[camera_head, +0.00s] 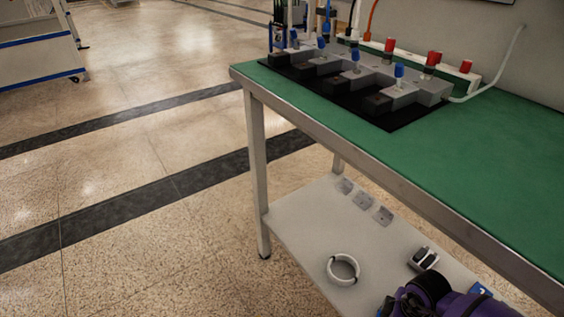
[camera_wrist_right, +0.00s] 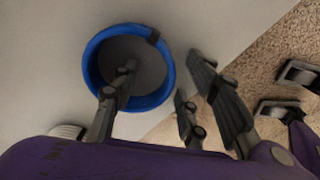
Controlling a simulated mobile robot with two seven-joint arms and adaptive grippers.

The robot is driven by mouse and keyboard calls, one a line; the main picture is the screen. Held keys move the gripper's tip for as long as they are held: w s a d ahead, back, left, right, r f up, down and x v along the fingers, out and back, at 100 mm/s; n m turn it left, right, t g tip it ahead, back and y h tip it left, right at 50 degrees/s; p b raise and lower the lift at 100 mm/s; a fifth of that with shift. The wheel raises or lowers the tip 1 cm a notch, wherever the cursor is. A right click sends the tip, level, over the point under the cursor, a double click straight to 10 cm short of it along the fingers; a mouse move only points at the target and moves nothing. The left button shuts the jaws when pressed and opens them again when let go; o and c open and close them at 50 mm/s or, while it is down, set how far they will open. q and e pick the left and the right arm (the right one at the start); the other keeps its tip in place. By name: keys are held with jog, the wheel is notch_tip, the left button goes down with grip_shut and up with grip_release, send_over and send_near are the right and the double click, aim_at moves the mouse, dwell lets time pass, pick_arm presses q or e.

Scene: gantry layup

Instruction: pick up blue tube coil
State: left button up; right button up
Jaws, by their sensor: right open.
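The blue tube coil (camera_wrist_right: 157,95) shows in the right wrist view as an upright-looking ring seen from above, lying on the grey lower shelf, with a dark band at its upper right. My right gripper (camera_wrist_right: 160,82) is open and empty. One finger overlaps the ring's opening and the other fingers are to the right, outside the ring; whether they touch it I cannot tell. In the head view my purple and black right wrist is at the bottom right and hides most or all of the blue coil. My left gripper is not seen in the head view.
A white coil (camera_head: 331,268) and a small white-and-dark device (camera_head: 423,259) lie on the lower shelf (camera_head: 300,235). The green tabletop (camera_head: 480,150) overhangs it, with a grey fixture (camera_head: 430,92) on top.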

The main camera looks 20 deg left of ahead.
grip_shut()
jog(key=shift+r, duration=0.1)
dwell(0.4)
